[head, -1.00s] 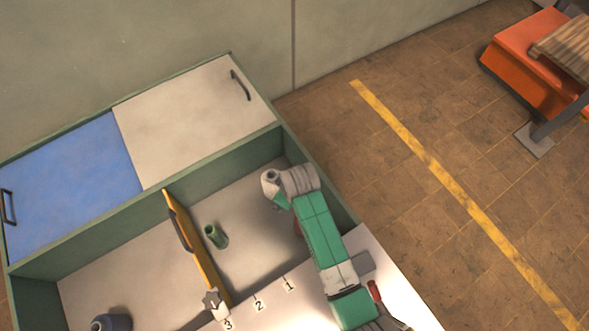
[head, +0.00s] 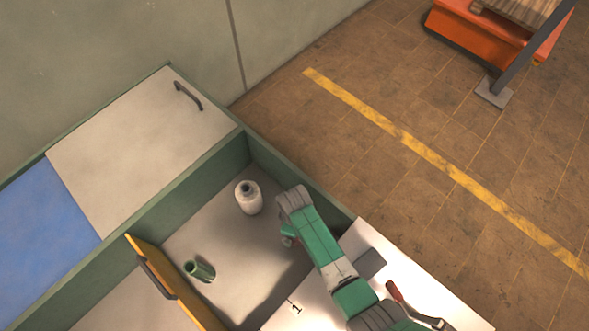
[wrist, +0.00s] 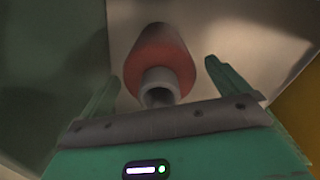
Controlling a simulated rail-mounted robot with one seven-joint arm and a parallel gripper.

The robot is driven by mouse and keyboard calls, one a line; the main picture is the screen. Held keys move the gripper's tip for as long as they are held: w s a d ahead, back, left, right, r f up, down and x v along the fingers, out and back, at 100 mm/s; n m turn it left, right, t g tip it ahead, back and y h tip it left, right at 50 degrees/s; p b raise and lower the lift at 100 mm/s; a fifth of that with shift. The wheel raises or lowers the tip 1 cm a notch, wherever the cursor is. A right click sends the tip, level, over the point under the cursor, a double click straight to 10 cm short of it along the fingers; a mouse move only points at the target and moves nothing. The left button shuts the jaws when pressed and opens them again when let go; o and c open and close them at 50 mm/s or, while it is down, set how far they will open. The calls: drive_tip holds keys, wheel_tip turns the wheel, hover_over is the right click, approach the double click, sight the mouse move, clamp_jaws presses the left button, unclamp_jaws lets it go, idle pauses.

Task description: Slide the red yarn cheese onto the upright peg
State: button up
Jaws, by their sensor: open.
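In the wrist view the red yarn cheese (wrist: 160,60), a red cylinder with a grey core tube (wrist: 158,86), lies ahead between the two green fingers of my gripper (wrist: 161,72). The fingers are open, with visible gaps on both sides of the cheese. I cannot make out an upright peg in either view.
A red-handled tool (head: 395,291) lies on the white surface at the right.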

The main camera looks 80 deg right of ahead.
drive_tip(key=shift+f, duration=0.95)
